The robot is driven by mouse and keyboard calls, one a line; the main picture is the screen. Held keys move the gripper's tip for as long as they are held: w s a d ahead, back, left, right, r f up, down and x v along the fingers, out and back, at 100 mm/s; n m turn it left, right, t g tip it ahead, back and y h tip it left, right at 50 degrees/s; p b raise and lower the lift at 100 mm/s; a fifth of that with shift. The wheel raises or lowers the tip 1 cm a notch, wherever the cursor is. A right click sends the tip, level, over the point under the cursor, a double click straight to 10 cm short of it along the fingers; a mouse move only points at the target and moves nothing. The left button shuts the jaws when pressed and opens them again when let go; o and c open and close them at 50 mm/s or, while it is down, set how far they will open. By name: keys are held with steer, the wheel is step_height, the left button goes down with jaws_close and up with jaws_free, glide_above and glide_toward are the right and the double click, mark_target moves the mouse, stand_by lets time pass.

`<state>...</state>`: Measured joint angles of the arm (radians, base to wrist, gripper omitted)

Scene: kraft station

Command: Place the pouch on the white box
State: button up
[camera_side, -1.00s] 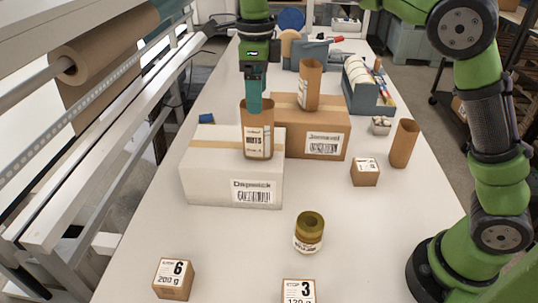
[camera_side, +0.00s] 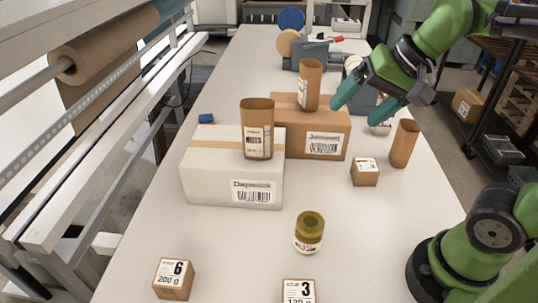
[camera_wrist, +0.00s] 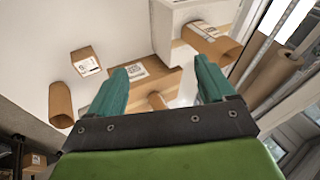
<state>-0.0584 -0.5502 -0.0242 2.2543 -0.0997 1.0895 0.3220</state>
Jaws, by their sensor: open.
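A brown kraft pouch (camera_side: 257,128) with a white label stands upright on top of the white box (camera_side: 208,178), near its right side. In the wrist view the same pouch (camera_wrist: 212,45) and the white box (camera_wrist: 163,28) show at the top. A second pouch (camera_side: 309,84) stands on the brown carton (camera_side: 322,133) behind. A third pouch (camera_side: 403,143) stands on the table at the right. My gripper (camera_side: 358,109) is open and empty, raised at the right above the carton's right side, apart from all the pouches. Its two teal fingers are spread in the wrist view (camera_wrist: 161,70).
A small carton (camera_side: 365,172) stands right of the white box. A jar (camera_side: 309,232) and small boxes marked 6 (camera_side: 173,279) and 3 (camera_side: 299,291) stand at the front. The front table is mostly clear.

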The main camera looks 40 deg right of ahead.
steer(key=s+f+n, duration=0.1)
steer(key=s+f+n+t, duration=0.1)
steer(key=s+f+n, duration=0.1)
steer(key=shift+s+d+f+n, duration=0.15)
steer(key=shift+d+f+n, duration=0.1)
steer(key=shift+d+n, duration=0.1)
